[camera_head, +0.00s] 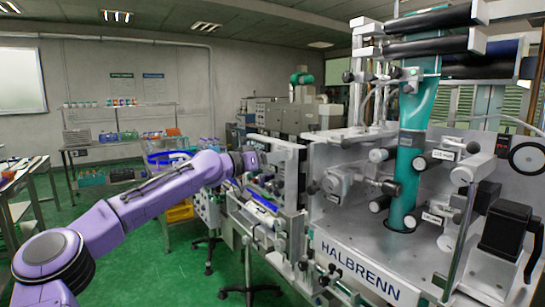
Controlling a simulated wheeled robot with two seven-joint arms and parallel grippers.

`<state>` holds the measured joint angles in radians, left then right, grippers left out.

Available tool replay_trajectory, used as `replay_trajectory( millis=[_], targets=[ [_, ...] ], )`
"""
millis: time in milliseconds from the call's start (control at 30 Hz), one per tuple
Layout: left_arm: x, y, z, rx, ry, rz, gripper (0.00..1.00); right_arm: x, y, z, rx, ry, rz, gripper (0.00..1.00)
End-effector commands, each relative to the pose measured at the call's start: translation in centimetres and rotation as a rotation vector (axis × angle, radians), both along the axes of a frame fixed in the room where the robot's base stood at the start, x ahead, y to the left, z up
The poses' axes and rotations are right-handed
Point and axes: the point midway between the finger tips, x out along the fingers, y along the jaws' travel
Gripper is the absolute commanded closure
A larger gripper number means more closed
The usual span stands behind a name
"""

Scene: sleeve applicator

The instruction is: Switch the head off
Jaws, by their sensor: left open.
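The sleeve applicator head is the large pale metal machine (400,262) marked HALBRENN, filling the right of the view. A teal tube (407,165) runs down through it, with rollers and dark knobs around it. I cannot tell which part is its off switch. My purple left arm reaches in from the left. My left gripper (262,161) is open and close to the left side of the machine, near its side frame and panel; its fingers are small and hard to make out. I cannot tell whether it touches anything. My right gripper is not in view.
A black handwheel (527,157) and a black box-like unit (506,229) are at the right. Shelves (118,140) with bottles and bins stand at the back left, a table edge far left. Open floor lies between.

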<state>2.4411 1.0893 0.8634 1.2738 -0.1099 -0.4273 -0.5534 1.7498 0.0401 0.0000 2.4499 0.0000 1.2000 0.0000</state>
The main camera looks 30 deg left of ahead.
Motion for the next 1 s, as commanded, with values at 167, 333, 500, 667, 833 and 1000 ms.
replay_trajectory(
  millis=[167,333,500,667,833,1000],
  targets=[
    [-0.03,0.01,-0.01,0.0,0.0,0.0,0.47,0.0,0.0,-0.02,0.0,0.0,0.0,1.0],
    [-0.05,0.02,-0.01,0.001,0.0,0.0,1.0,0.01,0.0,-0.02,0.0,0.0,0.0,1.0],
    [-0.05,0.04,-0.01,-0.001,0.0,0.0,1.0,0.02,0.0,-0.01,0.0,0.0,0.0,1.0],
    [-0.06,0.02,0.05,-0.024,0.01,0.0,1.0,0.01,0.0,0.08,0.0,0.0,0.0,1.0],
    [-0.06,0.0,0.11,-0.095,0.039,-0.001,1.0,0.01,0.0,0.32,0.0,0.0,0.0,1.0],
    [-0.04,0.0,0.11,-0.214,0.09,0.0,1.0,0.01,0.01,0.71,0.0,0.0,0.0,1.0]
  ],
)
